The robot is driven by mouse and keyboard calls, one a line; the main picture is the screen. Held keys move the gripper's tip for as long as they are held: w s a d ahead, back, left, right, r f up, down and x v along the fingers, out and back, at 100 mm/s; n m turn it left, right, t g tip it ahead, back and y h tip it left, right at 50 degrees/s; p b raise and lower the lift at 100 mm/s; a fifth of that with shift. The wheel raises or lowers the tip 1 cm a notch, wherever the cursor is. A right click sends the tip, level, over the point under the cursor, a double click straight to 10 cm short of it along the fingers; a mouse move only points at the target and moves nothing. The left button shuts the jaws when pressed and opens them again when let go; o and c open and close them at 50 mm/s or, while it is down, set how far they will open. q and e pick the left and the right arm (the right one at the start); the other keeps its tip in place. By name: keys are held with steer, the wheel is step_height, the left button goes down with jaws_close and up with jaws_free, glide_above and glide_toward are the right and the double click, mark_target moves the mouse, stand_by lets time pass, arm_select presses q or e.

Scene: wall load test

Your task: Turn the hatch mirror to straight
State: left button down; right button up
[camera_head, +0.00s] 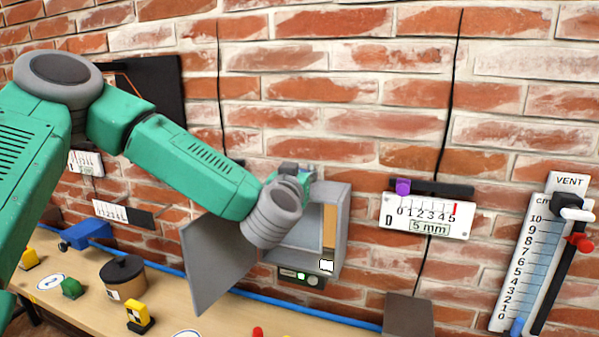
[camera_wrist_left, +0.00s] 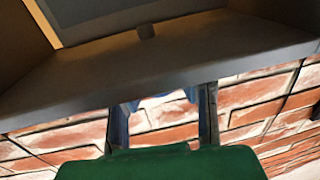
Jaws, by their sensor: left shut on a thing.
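The hatch is a grey open-fronted box (camera_head: 343,222) on the brick wall, with a tan inner side. Its grey door panel (camera_head: 215,262) stands open to the left. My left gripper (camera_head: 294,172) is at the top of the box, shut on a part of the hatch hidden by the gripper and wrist. In the left wrist view, the two fingers (camera_wrist_left: 165,105) meet the grey rim (camera_wrist_left: 150,80), with a bit of blue between them. A grey framed panel (camera_wrist_left: 110,18) shows beyond the rim; I cannot tell whether it is the mirror, or its angle. My right gripper is not in view.
A small panel with a green display (camera_head: 301,277) is under the box. A 5 mm gauge (camera_head: 426,215) and a vent scale (camera_head: 527,260) are to the right. A bench (camera_head: 95,268) below holds a round brown container (camera_head: 124,278) and a yellow block (camera_head: 138,314). Black cables run down the wall.

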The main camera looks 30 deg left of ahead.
arm_select(q)
steer(key=n+y, duration=0.1)
steer(key=g+y, duration=0.1)
steer(key=n+g+y, duration=0.1)
steer(key=y, duration=0.1)
steer(key=shift+d+f+n+p, duration=0.15)
steer(key=shift+f+n+p, duration=0.1)
steer(key=shift+n+p, duration=0.1)
steer(key=n+g+y, duration=0.2)
steer(key=shift+y, duration=0.3)
steer(key=shift+a+n+g+y+p, duration=0.2)
steer(key=shift+n+g+y+p, duration=0.2)
steer(key=shift+n+g+y, duration=1)
steer(key=shift+g, duration=0.4)
steer(key=c, duration=1.1)
jaws_free()
steer(key=shift+d, duration=0.1)
steer(key=shift+c, duration=0.2)
steer(key=shift+d+r, duration=0.2)
steer(key=shift+d, duration=0.15)
